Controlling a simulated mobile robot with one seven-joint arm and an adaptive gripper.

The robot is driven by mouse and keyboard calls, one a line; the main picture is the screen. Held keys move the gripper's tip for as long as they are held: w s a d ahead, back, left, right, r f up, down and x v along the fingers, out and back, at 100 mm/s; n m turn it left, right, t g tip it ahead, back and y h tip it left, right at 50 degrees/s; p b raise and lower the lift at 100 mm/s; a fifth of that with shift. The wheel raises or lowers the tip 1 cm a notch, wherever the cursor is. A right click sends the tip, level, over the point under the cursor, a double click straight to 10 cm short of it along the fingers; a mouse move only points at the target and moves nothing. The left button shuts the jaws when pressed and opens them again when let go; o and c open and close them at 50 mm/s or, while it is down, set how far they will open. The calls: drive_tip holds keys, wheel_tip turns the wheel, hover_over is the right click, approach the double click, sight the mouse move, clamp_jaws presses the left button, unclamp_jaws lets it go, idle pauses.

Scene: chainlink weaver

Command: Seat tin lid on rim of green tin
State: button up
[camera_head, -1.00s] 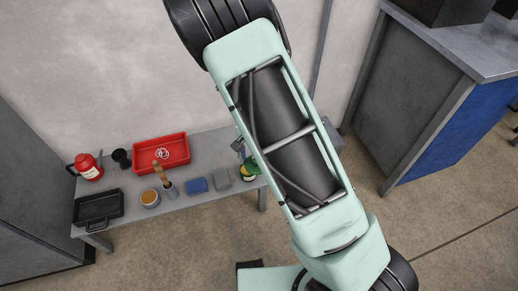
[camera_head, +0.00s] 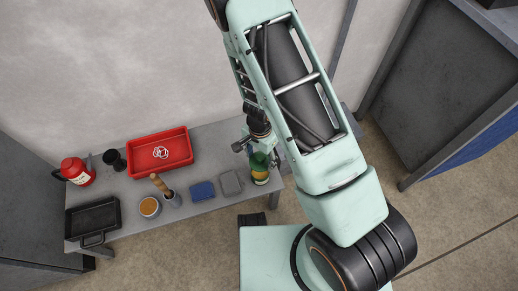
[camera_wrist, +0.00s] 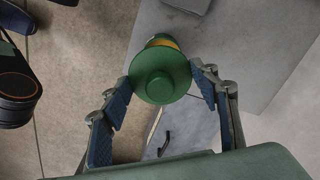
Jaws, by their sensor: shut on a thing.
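The green tin lid (camera_wrist: 148,84) is a round green disc with a raised knob, seen from above in the wrist view. My gripper (camera_wrist: 161,78) has its two blue-padded fingers closed on opposite edges of the lid. The green tin (camera_head: 260,173), with a yellow band, stands at the right end of the grey bench in the head view. In the wrist view part of its yellow band (camera_wrist: 163,42) shows beyond the lid's far edge. The lid hides the tin's rim, so I cannot tell whether lid and rim touch.
On the bench (camera_head: 215,212) stand a red tray (camera_head: 136,157) with white rings, a red flask (camera_head: 76,172), a black cup (camera_head: 114,160), a black pan (camera_head: 92,218), a bowl (camera_head: 150,207), a pestle in a mortar (camera_head: 170,197), a blue block (camera_head: 203,190) and a grey block (camera_head: 230,182).

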drive_tip(key=shift+w+f, duration=0.2)
drive_tip(key=shift+f, duration=0.1)
wheel_tip(320, 180, down, 8)
drive_tip(key=b, duration=0.7)
drive_tip(key=shift+r, duration=0.2)
drive_tip(key=o, duration=1.2)
wheel_tip(320, 180, up, 12)
drive_tip(key=shift+r, duration=0.1)
